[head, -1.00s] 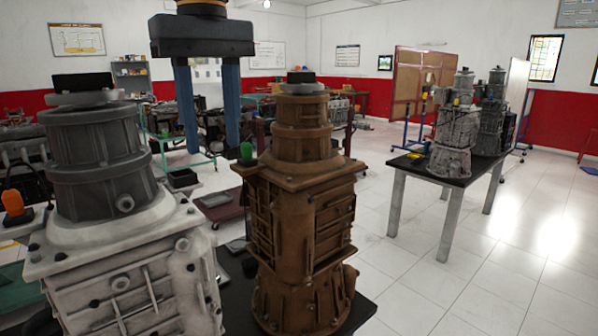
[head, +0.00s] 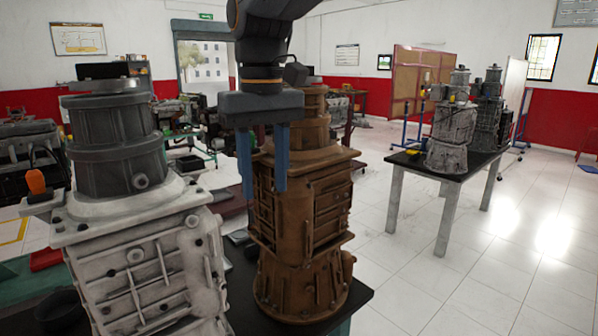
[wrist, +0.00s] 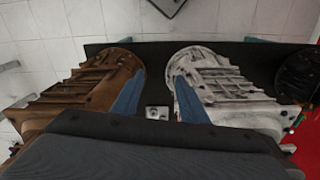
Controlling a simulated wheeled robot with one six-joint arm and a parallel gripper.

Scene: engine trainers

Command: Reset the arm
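My gripper (head: 263,158) hangs fingers down from my dark arm in the head view, in front of the brown engine unit. Its two blue fingers stand apart with nothing between them. In the wrist view the open fingers (wrist: 155,98) point down at the dark table, one before the brown unit and one before the white unit. A small grey block with a round mark (wrist: 157,113) shows on the table between the fingers.
The brown unit (head: 297,215) and the grey-white unit (head: 150,270) stand upright close to my gripper on a dark table (head: 352,306). Another table (head: 460,165) with grey units is at the right. White floor (head: 500,260) is clear there.

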